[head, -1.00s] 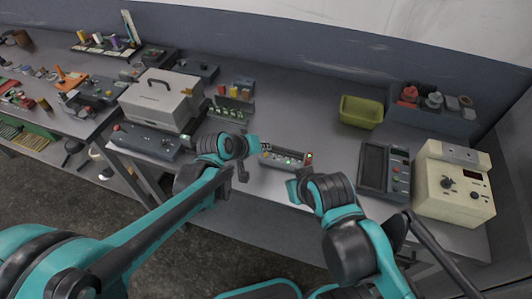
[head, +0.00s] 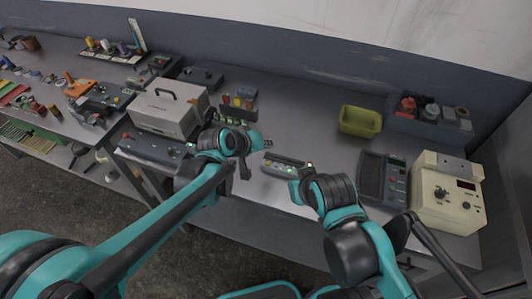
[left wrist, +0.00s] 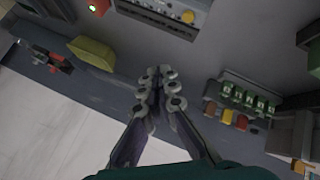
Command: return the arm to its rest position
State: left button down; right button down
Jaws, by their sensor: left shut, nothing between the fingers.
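My left arm (head: 165,230) reaches in from the left, over the front part of the workbench. Its gripper (head: 268,143) is above the bench, beside the small panel with lit buttons (head: 285,166). In the left wrist view the two jointed fingers (left wrist: 160,92) are together with nothing between them. My right arm (head: 345,215) is bent at the right of the panel. Its fingers do not show, hidden by the arm itself.
A grey case (head: 168,108) stands left of my left gripper. A small rack (head: 238,105) with coloured parts is behind it. A yellow-green bin (head: 360,121), a dark keypad unit (head: 383,178) and a cream instrument (head: 446,193) stand at right. The bench between rack and bin is clear.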

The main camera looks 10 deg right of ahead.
pick_arm(q)
jog(key=s+a+y, duration=0.2)
jog(key=s+a, duration=0.3)
jog(key=a, duration=0.5)
jog(key=s+a+n+t+y+b, duration=0.1)
jog(key=s+a+y, duration=0.1)
jog(key=s+a, duration=0.4)
jog(key=s+a+y, duration=0.3)
jog(key=s+a, duration=0.2)
jog(key=a, duration=1.1)
jog(key=shift+s+b, duration=0.25)
jog(key=shift+b, duration=0.15)
jog(key=shift+t, duration=0.3)
